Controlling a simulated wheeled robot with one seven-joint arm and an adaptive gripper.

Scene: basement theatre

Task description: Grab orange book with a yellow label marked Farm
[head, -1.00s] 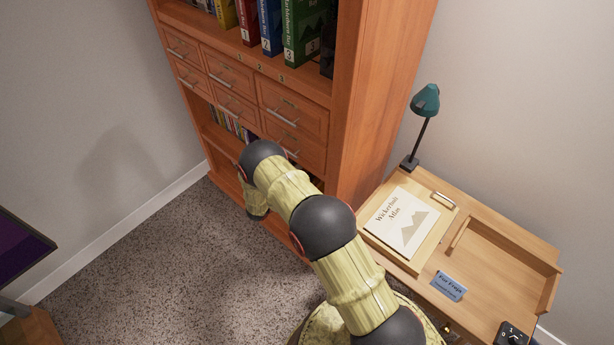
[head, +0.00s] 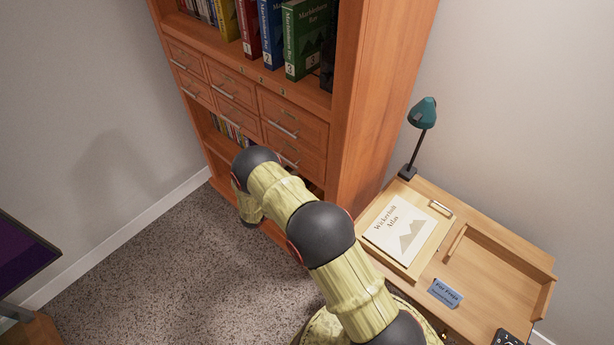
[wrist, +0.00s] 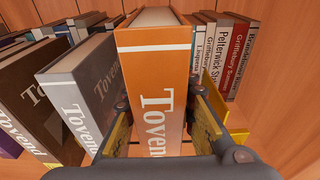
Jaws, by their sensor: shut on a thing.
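An orange book (wrist: 154,75) with white lettering "Tovend" on its spine stands upright in the middle of the wrist view. My gripper (wrist: 160,118) is shut on it, with one finger on each side of the spine. The lower part of the spine is hidden by the gripper body. No yellow label marked Farm shows on the visible part. In the head view my gripper and this book are hidden behind my arm at the low shelf.
Grey (wrist: 88,85) and brown (wrist: 35,95) Tovend books lean to the left of the orange one. Thinner books (wrist: 238,58) stand on its right, close to the shelf side. The bookcase (head: 375,90) stands beside a desk with a lamp (head: 422,112). Carpet (head: 150,265) is clear at left.

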